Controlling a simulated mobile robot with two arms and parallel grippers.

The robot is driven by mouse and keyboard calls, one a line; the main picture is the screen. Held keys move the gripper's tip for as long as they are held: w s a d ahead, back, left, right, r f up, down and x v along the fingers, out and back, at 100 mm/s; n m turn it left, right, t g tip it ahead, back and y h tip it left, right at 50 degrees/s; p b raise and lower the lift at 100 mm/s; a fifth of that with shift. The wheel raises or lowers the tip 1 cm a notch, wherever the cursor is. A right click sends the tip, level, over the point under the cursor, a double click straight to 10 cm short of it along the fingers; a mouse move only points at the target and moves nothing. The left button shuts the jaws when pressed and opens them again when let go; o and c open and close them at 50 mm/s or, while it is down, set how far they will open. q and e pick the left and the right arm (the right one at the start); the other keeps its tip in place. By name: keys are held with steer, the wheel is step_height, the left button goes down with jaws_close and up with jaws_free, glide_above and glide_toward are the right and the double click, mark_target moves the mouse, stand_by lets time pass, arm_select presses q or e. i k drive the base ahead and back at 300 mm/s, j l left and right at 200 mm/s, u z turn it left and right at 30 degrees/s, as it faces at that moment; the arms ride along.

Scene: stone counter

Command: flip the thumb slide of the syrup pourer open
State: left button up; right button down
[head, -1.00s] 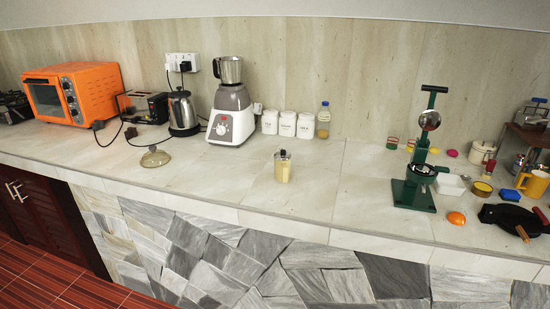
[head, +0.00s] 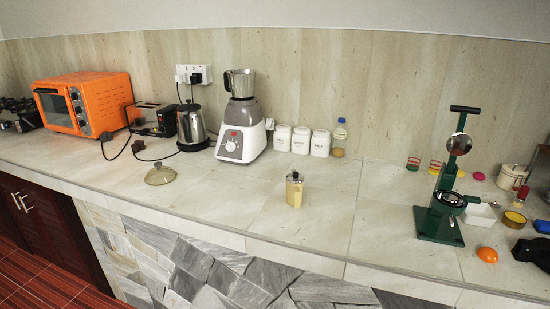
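The syrup pourer (head: 294,191) stands upright on the counter in the middle of the head view, near the front edge. It has a pale yellow body and a dark top. The thumb slide on its top is too small for me to tell whether it is open or shut. Neither of my grippers shows in the head view.
The stone counter (head: 330,215) is clear around the pourer. A glass lid (head: 160,175) lies to the left, a blender (head: 241,125) and white canisters (head: 301,140) stand behind, and a green press (head: 440,215) stands to the right.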

mark_target(296, 174)
steer(key=i+l+u, duration=0.3)
steer(key=u, duration=0.15)
steer(key=i+l+u, duration=0.45)
steer(key=i+l, duration=0.05)
